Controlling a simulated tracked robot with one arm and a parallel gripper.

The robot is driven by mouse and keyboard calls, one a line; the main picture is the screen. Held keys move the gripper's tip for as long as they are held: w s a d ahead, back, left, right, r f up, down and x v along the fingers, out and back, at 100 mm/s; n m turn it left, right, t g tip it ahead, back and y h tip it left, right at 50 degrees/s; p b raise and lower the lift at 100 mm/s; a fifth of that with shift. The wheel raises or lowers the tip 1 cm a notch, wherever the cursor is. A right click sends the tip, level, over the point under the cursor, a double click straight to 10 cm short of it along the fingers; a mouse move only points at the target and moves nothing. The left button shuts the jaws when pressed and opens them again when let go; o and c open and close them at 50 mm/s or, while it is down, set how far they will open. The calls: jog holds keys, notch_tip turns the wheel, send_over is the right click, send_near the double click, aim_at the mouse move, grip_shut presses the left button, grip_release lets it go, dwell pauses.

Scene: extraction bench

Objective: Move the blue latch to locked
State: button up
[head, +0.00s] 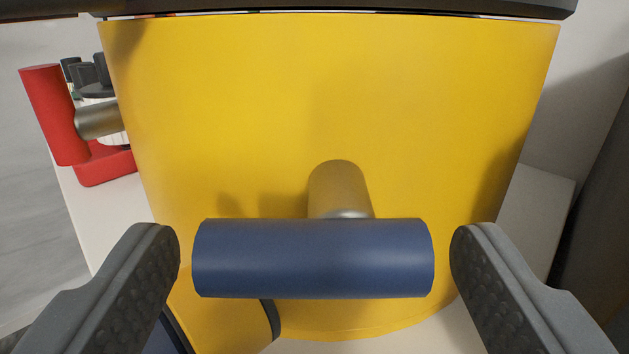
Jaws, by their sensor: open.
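The blue latch (312,259) is a horizontal blue cylinder on a short metal stem (340,188) that comes out of the front of a yellow rounded body (330,100). My gripper (316,252) is open, with one grey padded finger near each end of the blue cylinder. A narrow gap shows between each fingertip and the cylinder end. Any locked or unlocked marking is not visible.
A red handle (52,114) on a metal stem sticks out at the left, with dark and white parts behind it. A dark rim (330,7) tops the yellow body. A white surface (535,210) lies to the right, beside a dark panel (598,220).

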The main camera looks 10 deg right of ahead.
jog(key=shift+w+d, duration=0.1)
jog(key=shift+w, duration=0.95)
jog(key=c, duration=1)
jog(key=shift+a+f, duration=0.1)
jog(key=shift+a, duration=0.15)
jog(key=shift+d, duration=0.15)
